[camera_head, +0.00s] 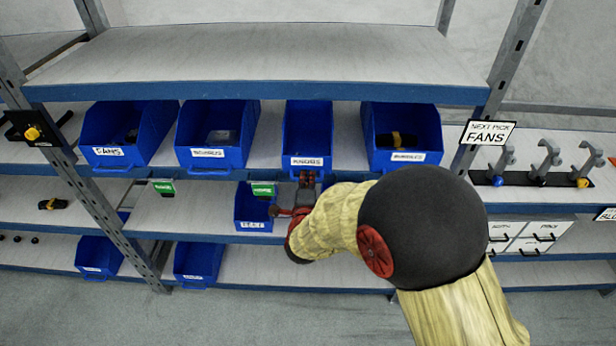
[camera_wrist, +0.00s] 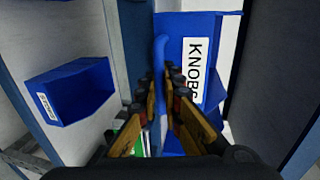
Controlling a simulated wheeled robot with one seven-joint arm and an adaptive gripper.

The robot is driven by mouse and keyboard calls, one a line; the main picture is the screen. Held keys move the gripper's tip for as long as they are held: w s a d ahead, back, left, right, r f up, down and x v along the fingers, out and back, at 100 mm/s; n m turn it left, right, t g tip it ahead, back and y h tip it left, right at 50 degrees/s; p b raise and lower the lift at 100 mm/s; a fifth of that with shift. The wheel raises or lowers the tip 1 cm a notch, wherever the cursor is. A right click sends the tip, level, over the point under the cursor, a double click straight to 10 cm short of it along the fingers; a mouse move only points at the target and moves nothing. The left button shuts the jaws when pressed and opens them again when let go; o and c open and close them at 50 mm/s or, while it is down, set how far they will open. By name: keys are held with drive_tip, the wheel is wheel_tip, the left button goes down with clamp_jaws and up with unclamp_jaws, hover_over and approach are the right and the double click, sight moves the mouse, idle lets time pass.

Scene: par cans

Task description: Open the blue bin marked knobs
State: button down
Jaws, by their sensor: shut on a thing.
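The blue bin marked KNOBS (camera_head: 307,139) stands on the second shelf from the top, third from the left. It is open-topped, with a white label on its front. In the wrist view the bin (camera_wrist: 218,27) shows its label sideways, beside a blue handle (camera_wrist: 160,55) that runs between my fingers. My gripper (camera_head: 307,179) is just below the bin's front edge in the head view. In the wrist view my gripper (camera_wrist: 162,88) is shut on the handle. The bin's front lies about level with its neighbours' fronts.
Blue bins stand on both sides, including one at left (camera_head: 212,135) and one at right (camera_head: 402,137). A lower blue bin (camera_head: 253,212) sits close left of my gripper. A green tag (camera_head: 263,190) hangs nearby. A grey shelf post (camera_head: 500,75) stands at right.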

drive_tip(key=f+b+v, duration=0.1)
drive_tip(key=f+v, duration=0.1)
drive_tip(key=v, duration=0.9)
drive_tip(key=shift+s+f+b, duration=0.2)
drive_tip(key=shift+s+b, duration=0.1)
drive_tip(key=shift+s, duration=0.1)
drive_tip(key=c, duration=2.1)
unclamp_jaws()
drive_tip(key=shift+o, duration=0.5)
drive_tip(key=shift+s, duration=0.1)
drive_tip(key=v, duration=1.1)
drive_tip(key=shift+s+r, duration=0.15)
drive_tip(key=shift+s, duration=0.25)
